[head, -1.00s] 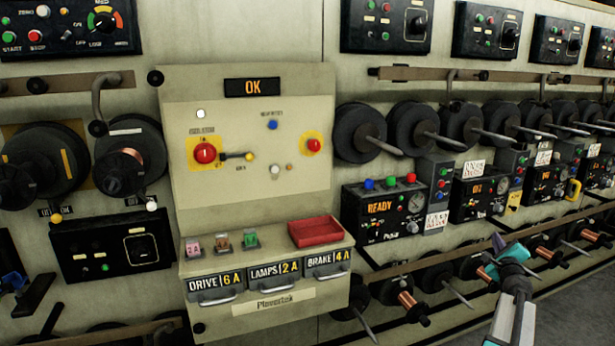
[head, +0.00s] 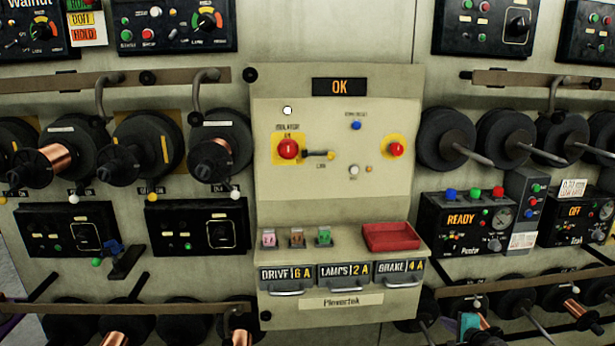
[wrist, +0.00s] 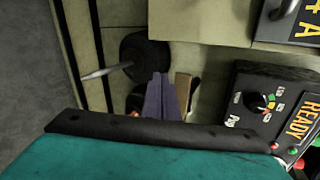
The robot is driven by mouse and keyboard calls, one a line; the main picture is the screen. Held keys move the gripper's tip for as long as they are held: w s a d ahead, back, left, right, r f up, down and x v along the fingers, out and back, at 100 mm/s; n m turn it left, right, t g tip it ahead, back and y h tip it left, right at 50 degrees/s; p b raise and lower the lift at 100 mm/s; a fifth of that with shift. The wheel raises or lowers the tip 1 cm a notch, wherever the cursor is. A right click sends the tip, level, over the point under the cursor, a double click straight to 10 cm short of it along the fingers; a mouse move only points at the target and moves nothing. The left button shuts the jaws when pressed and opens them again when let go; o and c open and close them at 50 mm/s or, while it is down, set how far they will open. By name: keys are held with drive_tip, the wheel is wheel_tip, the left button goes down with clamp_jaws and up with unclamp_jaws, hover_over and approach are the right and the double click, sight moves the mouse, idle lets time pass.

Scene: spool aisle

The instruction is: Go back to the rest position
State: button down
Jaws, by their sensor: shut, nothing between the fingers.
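My gripper (wrist: 160,82) shows in the wrist view as two purple fingers side by side, shut and empty. They point toward a dark spool (wrist: 146,58) with a pale spindle, and I cannot tell how far off it is. A teal part of my arm fills the bottom of that view. In the head view only a small teal piece of my arm shows at the bottom edge, right of centre, in front of the lower spools.
The beige power panel (head: 340,215) reads OK and holds a red tray (head: 391,237), small fuses and labelled drawers. A black READY box (head: 468,222) is right of it. Spools with protruding spindles line both sides. Grey floor (wrist: 30,70) is clear at the wrist view's left.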

drive_tip(key=s+a+f+n+g+y, duration=0.1)
drive_tip(key=s+a+f+n+g, duration=0.2)
drive_tip(key=s+a+f, duration=0.5)
drive_tip(key=s+a+f+n+g+y, duration=0.1)
drive_tip(key=a+f+n+g+y, duration=0.15)
drive_tip(key=a+f, duration=0.6)
drive_tip(key=s+a+f+n+g+y, duration=0.1)
drive_tip(key=s+a+f+n+g, duration=0.3)
drive_tip(key=a, duration=0.9)
drive_tip(key=s+a+f+n+g, duration=0.2)
drive_tip(key=s+a+f, duration=0.15)
drive_tip(key=s, duration=0.35)
drive_tip(key=s+a+f+n+g, duration=0.2)
drive_tip(key=s+a+f+n, duration=0.15)
drive_tip(key=s, duration=0.35)
drive_tip(key=s+f+n+g+h, duration=0.1)
drive_tip(key=s+n+g+h, duration=0.3)
drive_tip(key=s, duration=1.2)
drive_tip(key=shift+a+f, duration=0.15)
drive_tip(key=shift+a, duration=0.1)
drive_tip(key=shift+h, duration=0.25)
